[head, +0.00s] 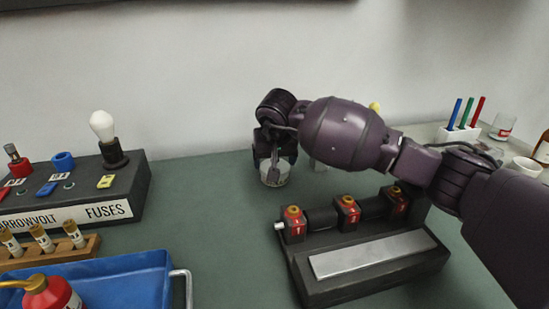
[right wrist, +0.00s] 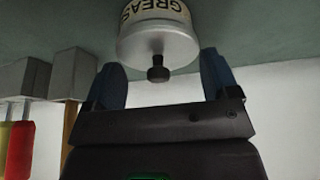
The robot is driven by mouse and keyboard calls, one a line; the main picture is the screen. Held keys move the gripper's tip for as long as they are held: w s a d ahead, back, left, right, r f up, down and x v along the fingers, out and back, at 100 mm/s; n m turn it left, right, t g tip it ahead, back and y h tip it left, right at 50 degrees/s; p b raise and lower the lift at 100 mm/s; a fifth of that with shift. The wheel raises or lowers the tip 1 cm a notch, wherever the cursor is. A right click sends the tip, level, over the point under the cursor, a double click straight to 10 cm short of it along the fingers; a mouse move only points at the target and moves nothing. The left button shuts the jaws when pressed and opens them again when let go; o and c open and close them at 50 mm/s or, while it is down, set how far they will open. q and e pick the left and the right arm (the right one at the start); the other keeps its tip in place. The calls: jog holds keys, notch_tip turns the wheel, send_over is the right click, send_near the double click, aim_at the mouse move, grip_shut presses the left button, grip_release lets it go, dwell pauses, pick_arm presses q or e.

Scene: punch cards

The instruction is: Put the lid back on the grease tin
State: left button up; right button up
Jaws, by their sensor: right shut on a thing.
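The grease tin (right wrist: 155,14) shows in the right wrist view, with part of its "GREAS" lettering upside down at the top edge. The pale metal lid (right wrist: 142,48) with a dark knob covers its end; I cannot tell whether it is fully seated. My right gripper (right wrist: 162,62) is shut on the lid, one finger at each side of its rim. In the head view my right gripper (head: 274,160) points down over the tin (head: 274,179), which stands on the green bench and is partly hidden by the fingers. My left gripper is not in view.
A dark punch stand (head: 370,262) with red blocks lies in front right of the tin. A fuse board (head: 80,195), a vial rack (head: 50,252) and a blue tray (head: 125,275) are on the left. A pen holder (head: 458,134) stands behind right. The bench left of the tin is clear.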

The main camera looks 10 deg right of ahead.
jog(key=shift+f, duration=0.1)
dwell(0.8)
jog(key=o, duration=0.8)
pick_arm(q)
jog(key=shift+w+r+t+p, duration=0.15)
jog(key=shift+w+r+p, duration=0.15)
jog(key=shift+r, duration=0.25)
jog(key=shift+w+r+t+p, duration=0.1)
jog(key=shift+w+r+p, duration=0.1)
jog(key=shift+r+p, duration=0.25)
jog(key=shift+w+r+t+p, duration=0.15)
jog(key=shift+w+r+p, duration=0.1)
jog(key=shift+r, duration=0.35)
pick_arm(e)
jog(key=shift+r, duration=3.5)
grip_shut()
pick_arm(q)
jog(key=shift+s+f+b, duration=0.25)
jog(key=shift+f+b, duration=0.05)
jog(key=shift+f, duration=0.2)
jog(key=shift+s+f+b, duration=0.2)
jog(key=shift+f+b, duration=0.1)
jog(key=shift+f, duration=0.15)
pick_arm(e)
jog(key=shift+f, duration=2.65)
